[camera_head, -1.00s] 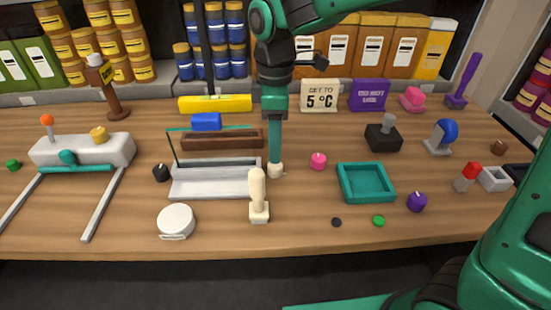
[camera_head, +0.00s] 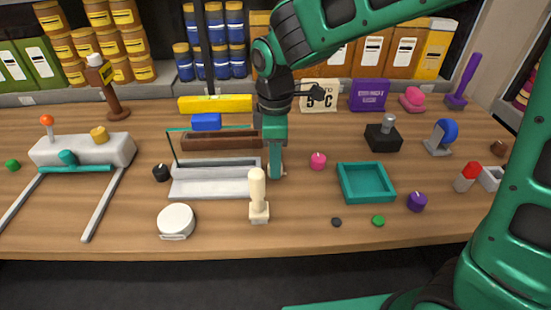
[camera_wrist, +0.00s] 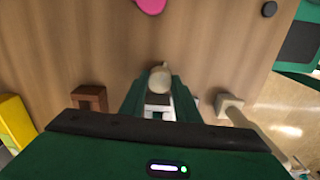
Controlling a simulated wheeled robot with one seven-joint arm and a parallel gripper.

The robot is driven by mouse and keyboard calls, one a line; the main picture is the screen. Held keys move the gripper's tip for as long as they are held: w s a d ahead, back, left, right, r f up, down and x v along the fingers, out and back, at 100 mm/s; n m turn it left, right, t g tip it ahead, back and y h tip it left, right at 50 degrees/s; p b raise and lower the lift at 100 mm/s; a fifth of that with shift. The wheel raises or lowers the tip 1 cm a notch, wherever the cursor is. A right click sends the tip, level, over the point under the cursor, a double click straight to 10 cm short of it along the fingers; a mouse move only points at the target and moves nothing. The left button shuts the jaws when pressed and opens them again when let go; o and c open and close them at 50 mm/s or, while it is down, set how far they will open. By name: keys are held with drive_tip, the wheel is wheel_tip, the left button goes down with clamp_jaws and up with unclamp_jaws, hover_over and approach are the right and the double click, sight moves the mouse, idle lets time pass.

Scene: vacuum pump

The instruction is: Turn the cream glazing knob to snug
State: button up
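The cream glazing knob (camera_wrist: 160,78) shows in the wrist view between the tips of my green fingers. It fills most of the gap, and I cannot tell whether the fingers press on it. In the head view my gripper (camera_head: 277,165) points straight down at the right end of the grey and brown frame (camera_head: 215,180). It hides most of the knob there. A grey-white part shows between the fingers below the knob in the wrist view.
A tall cream handle on a square base (camera_head: 258,197) stands close in front of my gripper. A pink knob (camera_head: 318,161) and a teal tray (camera_head: 366,183) are to the right. A white round lid (camera_head: 176,222) lies at front left. The wood between them is clear.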

drive_tip(key=shift+w+m, duration=0.1)
drive_tip(key=shift+m, duration=0.2)
drive_tip(key=m, duration=0.4)
drive_tip(key=shift+w+r+m, duration=0.1)
drive_tip(key=shift+m, duration=1.9)
drive_tip(key=o, duration=1.1)
drive_tip(key=shift+c, duration=0.2)
drive_tip(key=shift+s, duration=0.25)
